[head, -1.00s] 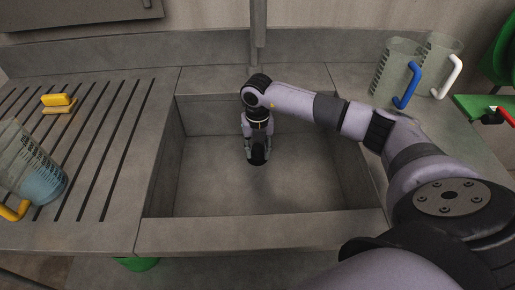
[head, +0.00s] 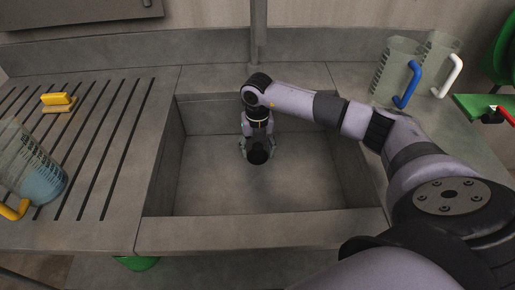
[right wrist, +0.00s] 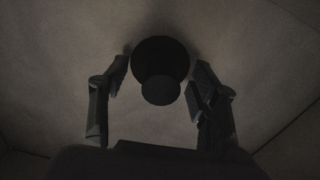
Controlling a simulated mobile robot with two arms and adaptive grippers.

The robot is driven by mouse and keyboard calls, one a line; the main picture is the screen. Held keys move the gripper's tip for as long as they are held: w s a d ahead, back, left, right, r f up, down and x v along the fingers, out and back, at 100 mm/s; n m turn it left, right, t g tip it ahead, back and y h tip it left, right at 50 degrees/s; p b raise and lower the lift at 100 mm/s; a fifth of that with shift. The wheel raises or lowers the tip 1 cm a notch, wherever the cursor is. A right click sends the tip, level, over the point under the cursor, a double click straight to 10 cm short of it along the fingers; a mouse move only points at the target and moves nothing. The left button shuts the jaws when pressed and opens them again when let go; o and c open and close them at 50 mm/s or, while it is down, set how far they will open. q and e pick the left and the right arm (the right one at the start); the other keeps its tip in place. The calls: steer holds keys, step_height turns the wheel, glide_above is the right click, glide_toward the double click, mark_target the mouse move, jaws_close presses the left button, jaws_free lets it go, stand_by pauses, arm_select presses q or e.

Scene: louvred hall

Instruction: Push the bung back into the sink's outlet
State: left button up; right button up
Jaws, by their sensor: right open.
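The bung (head: 259,157) is a black round piece on the floor of the grey stone sink (head: 210,190). In the right wrist view the bung (right wrist: 160,92) shows as a small dark disc over a wider dark round shape; I cannot tell how deep it sits, and the outlet is hidden beneath it. My right gripper (head: 257,150) points down into the sink. Its fingers are open, one on each side of the bung, with a gap at the left finger in the right wrist view (right wrist: 160,68). My left gripper is out of view.
A clear jug with a yellow handle (head: 13,211) and a yellow brush (head: 57,99) are on the grooved drainer at left. Jugs with blue (head: 407,88) and white (head: 448,78) handles stand at right, near a green board (head: 482,107). The sink walls surround my gripper.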

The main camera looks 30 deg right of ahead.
mark_target(257, 146)
step_height(257, 146, up, 7)
steer(key=p, duration=0.5)
steer(key=shift+r, duration=0.1)
step_height(257, 146, up, 12)
stand_by(0.5)
